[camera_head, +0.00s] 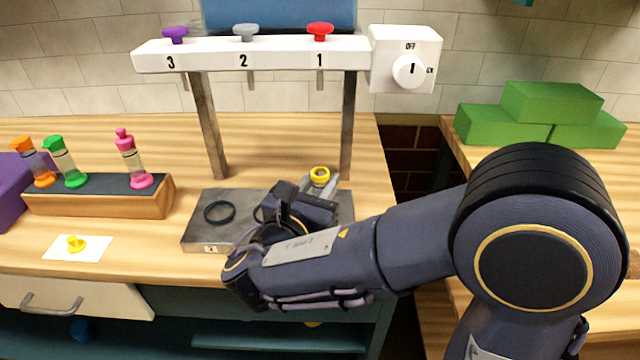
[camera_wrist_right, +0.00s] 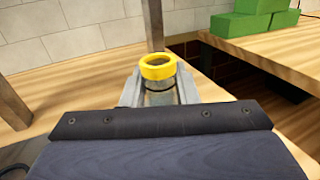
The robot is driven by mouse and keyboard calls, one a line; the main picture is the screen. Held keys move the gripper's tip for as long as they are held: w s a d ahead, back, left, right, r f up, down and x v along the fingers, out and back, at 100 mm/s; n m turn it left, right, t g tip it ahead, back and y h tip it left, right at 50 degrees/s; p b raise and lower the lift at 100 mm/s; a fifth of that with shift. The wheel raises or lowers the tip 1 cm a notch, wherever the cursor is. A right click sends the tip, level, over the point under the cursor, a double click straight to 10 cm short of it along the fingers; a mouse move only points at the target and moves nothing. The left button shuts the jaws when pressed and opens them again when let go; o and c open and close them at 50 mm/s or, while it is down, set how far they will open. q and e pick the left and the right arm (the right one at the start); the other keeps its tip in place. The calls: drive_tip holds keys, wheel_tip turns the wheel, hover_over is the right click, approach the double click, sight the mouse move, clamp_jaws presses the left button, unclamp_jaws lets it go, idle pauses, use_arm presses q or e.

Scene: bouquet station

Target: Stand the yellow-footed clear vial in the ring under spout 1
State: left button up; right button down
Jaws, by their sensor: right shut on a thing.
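The clear vial (camera_wrist_right: 158,84) stands between the fingers of my right gripper (camera_head: 322,186), which is shut on it. In the right wrist view its yellow rim (camera_wrist_right: 158,66) faces up with a dark opening; the rim also shows in the head view (camera_head: 320,175). The lower end of the vial is hidden by the gripper. Spout 1 (camera_head: 320,78) hangs above it, under the red knob (camera_head: 320,31). The grey plate (camera_head: 200,236) carries a dark ring (camera_head: 219,212) at its left; my gripper hides the ring under spout 1. Whether the vial touches the plate cannot be told.
A wooden rack (camera_head: 97,202) at left holds vials with orange, green and pink ends. Posts (camera_head: 347,125) carry the spout bar. Green blocks (camera_head: 550,105) sit on the right table, across a gap.

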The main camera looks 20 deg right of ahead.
drive_tip(key=shift+f, duration=0.1)
drive_tip(key=c, duration=1.1)
unclamp_jaws()
drive_tip(key=shift+s+a, duration=0.15)
drive_tip(key=shift+a, duration=0.05)
drive_tip(key=v, duration=1.1)
drive_tip(key=shift+s+a, duration=0.1)
drive_tip(key=shift+s, duration=0.2)
